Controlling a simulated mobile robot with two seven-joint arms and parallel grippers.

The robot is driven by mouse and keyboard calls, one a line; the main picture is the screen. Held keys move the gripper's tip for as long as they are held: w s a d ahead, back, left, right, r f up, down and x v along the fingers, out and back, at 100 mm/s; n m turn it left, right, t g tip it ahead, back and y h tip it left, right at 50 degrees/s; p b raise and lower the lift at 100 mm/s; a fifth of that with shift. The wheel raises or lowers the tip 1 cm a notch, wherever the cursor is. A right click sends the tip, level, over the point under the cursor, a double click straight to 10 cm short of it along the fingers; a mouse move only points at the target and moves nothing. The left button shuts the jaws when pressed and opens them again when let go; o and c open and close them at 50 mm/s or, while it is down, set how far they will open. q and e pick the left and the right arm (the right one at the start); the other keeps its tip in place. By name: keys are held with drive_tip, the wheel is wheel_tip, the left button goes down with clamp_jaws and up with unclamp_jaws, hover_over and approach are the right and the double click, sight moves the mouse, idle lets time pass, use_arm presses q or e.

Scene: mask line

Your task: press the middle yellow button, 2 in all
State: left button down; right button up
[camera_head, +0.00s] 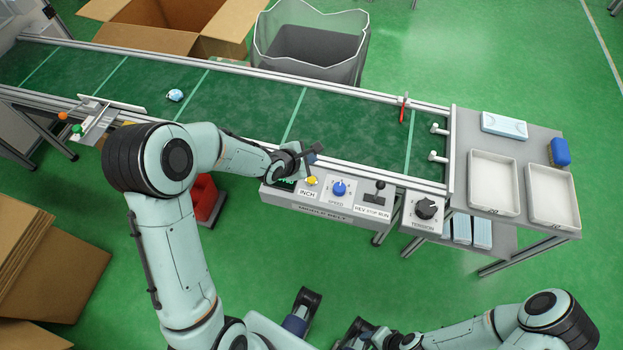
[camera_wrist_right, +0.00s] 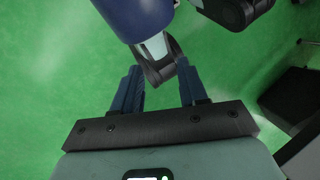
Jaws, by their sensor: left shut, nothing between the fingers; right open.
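The yellow button (camera_head: 312,181) sits on the grey control panel (camera_head: 330,208) at the front edge of the conveyor, by the label INCH. My left gripper (camera_head: 309,168) is shut and empty, with its tip just above and behind the button in the picture. Whether it touches the button cannot be told. My right gripper shows in the right wrist view (camera_wrist_right: 158,78), open and empty, with green floor and parts of my own body beyond it.
Beside the button are a blue speed knob (camera_head: 339,188), a black lever (camera_head: 379,190) and a tension knob (camera_head: 426,208). A blue-white item (camera_head: 175,95) lies on the green belt (camera_head: 255,103). White trays (camera_head: 494,183) stand on the right table. A red object (camera_head: 205,200) is below the belt.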

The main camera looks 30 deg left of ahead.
use_arm(q)
drive_tip(key=f, duration=0.1)
drive_tip(key=b, duration=0.7)
hover_over(310, 182)
wheel_tip(310, 182, down, 7)
drive_tip(key=shift+f, duration=0.4)
use_arm(e)
drive_tip(key=w+d+f+t, duration=0.1)
drive_tip(key=w+f+t, duration=0.1)
drive_tip(key=w+f, duration=0.3)
drive_tip(key=shift+w+d+f+h, duration=0.2)
drive_tip(key=shift+d+f+h, duration=0.1)
drive_tip(key=shift+f, duration=0.75)
use_arm(q)
drive_tip(key=shift+f, duration=0.15)
drive_tip(key=shift+f+b, duration=0.3)
use_arm(e)
drive_tip(key=shift+f, duration=0.1)
